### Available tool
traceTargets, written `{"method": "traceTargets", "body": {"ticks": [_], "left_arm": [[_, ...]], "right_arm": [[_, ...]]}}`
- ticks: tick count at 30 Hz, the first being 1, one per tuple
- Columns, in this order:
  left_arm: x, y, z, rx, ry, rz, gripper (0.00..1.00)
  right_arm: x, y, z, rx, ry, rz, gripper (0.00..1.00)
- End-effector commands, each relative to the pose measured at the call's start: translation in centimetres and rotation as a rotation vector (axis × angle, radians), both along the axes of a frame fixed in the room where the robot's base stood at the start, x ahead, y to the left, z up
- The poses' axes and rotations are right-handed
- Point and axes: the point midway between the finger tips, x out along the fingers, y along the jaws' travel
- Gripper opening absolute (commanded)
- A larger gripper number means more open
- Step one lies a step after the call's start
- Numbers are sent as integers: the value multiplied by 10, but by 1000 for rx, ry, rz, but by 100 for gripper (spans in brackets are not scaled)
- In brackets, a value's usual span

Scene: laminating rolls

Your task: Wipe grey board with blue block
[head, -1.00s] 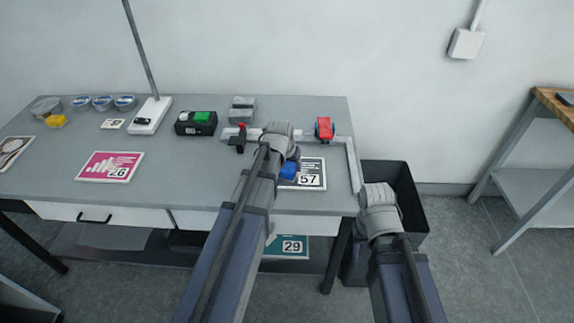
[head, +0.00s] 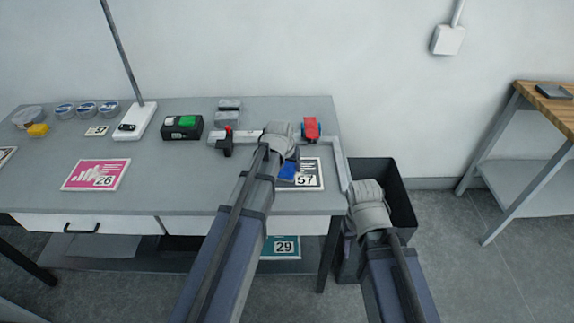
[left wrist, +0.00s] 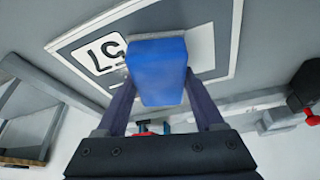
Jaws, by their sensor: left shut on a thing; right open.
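The grey board (head: 311,166) has a white border and the number 57. It lies near the front right of the table. My left gripper (left wrist: 158,85) is shut on the blue block (left wrist: 158,70), with a finger on each side. The block covers part of the board (left wrist: 88,25) in the left wrist view; I cannot tell if it touches. In the head view the block (head: 288,170) is partly hidden by my left wrist, over the board's left part. My right gripper (head: 352,232) is open, mostly hidden by its wrist, by the black bin.
A white rail (head: 340,163) runs along the table's right edge. A red and blue tool (head: 311,130) and a red-topped black clamp (head: 225,145) stand behind the board. The pink board (head: 96,175) lies left. The black bin (head: 402,205) stands right of the table.

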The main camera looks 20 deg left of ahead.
Motion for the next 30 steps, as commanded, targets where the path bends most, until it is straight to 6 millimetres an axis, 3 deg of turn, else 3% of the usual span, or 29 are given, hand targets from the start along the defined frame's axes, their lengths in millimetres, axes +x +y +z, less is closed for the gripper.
{"method": "traceTargets", "body": {"ticks": [3,14,30], "left_arm": [[0,1,18,1,-1,0,25],[0,1,51,3,-3,1,25],[0,2,61,3,-3,1,25]], "right_arm": [[0,0,18,0,0,0,50],[0,0,51,0,0,0,50],[0,0,60,0,0,0,50]]}}
